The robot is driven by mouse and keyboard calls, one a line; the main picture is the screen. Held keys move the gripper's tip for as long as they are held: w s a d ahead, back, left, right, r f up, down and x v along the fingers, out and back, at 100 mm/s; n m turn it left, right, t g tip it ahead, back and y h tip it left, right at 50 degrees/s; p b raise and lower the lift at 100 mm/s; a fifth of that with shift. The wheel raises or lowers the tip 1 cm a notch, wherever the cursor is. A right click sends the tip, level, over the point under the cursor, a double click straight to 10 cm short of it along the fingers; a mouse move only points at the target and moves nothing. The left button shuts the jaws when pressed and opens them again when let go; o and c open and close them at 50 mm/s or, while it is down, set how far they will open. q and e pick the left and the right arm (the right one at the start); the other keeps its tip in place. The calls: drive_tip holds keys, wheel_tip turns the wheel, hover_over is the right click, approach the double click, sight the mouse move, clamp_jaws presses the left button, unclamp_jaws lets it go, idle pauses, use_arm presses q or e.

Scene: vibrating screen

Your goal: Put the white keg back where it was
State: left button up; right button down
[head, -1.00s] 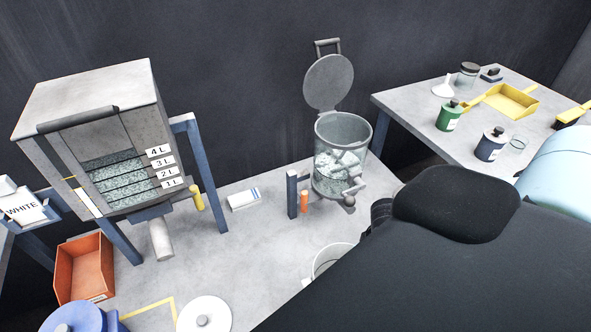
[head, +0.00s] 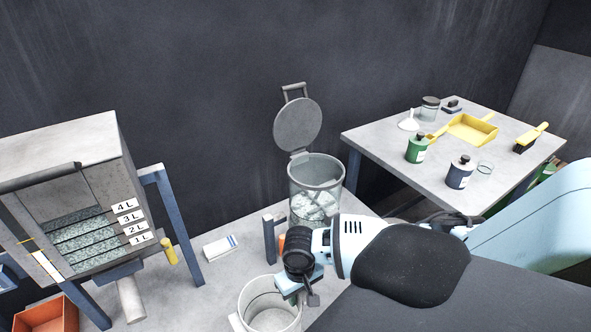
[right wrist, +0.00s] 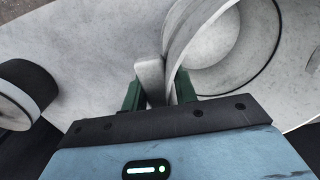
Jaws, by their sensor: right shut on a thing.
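The white keg (head: 248,303) stands open at the bottom edge of the head view, its lower part cut off. My right gripper (head: 286,290) is at its right rim, partly hidden by my own wrist. In the right wrist view the green fingers of my right gripper (right wrist: 160,92) close around a pale upright piece at the side of the white keg (right wrist: 200,50). This looks like its handle. The keg's round inside shows to the right of the fingers. My left gripper is not in view.
A screen box (head: 75,155) with litre labels stands left above an orange bin (head: 45,318). A lidded glass vessel (head: 316,172) stands behind the keg. A white packet (head: 220,246) lies on the table. A side table (head: 380,150) at right holds bottles and a yellow dustpan.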

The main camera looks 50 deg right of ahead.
drive_tip(key=shift+w+a, duration=0.15)
drive_tip(key=shift+w, duration=0.15)
drive_tip(key=shift+w+f, duration=0.15)
drive_tip(key=shift+f, duration=0.1)
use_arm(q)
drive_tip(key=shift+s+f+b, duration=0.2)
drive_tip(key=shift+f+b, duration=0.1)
use_arm(e)
drive_tip(key=shift+f, duration=1.55)
drive_tip(key=c, duration=1.1)
unclamp_jaws()
drive_tip(key=shift+f, duration=0.1)
wheel_tip(320, 180, up, 12)
drive_tip(key=shift+f+p, duration=0.25)
drive_tip(key=shift+p, duration=0.75)
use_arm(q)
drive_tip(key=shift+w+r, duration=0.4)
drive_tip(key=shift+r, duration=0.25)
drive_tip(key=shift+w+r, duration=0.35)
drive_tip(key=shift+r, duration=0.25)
use_arm(e)
drive_tip(key=shift+r, duration=0.4)
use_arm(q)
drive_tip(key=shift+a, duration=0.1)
